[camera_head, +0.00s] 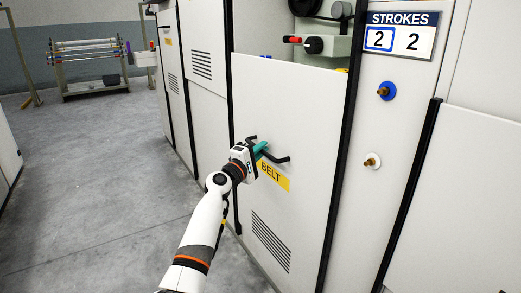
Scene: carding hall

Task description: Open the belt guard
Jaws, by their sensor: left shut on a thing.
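The belt guard (296,110) is a large pale panel on the machine's side, with a yellow label reading BELT and a slotted vent low down. Above its top edge, an opening shows dark and grey machine parts. A black bar handle (281,160) sits on the panel just above the label. My left gripper (261,149), with teal fingers, is shut on the handle near its left part. The fingers partly cover the handle. My right gripper is not in view.
A STROKES sign (402,34) showing 2 2 hangs on the panel to the right, above a blue-ringed knob (386,91) and a white-ringed knob (372,161). A rack (88,68) stands far left. The grey floor (90,190) at left is clear.

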